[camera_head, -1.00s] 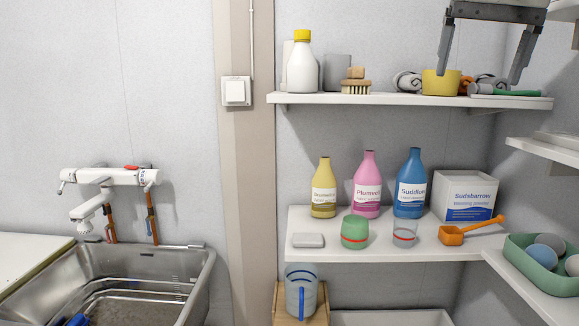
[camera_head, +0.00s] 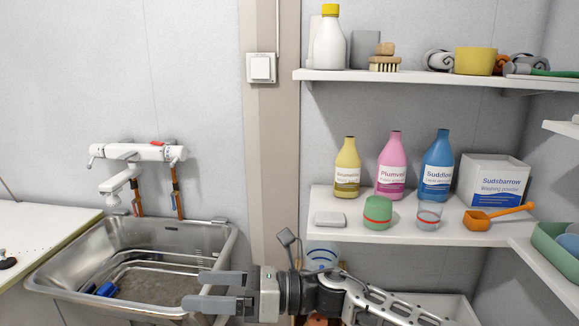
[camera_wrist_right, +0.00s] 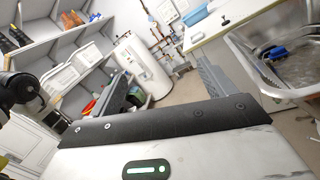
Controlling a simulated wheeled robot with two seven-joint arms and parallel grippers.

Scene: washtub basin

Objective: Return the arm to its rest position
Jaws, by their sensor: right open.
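My right gripper (camera_head: 203,291) is low in the head view, its fingers pointing left over the right front part of the steel basin (camera_head: 222,243). The two fingers are apart with nothing between them. In the right wrist view the open fingers (camera_wrist_right: 165,88) frame the floor and a white cylindrical tank beyond. My right arm reaches in from the lower right, in front of the lower shelf area. My left gripper does not show.
A shelf (camera_head: 360,235) right of the basin holds bottles, cups, a box of washing powder (camera_head: 493,183) and an orange scoop (camera_head: 497,214). An upper shelf (camera_head: 420,78) holds more items. A wall tap (camera_head: 130,152) hangs above the basin. A jug (camera_head: 322,256) is partly hidden behind my arm.

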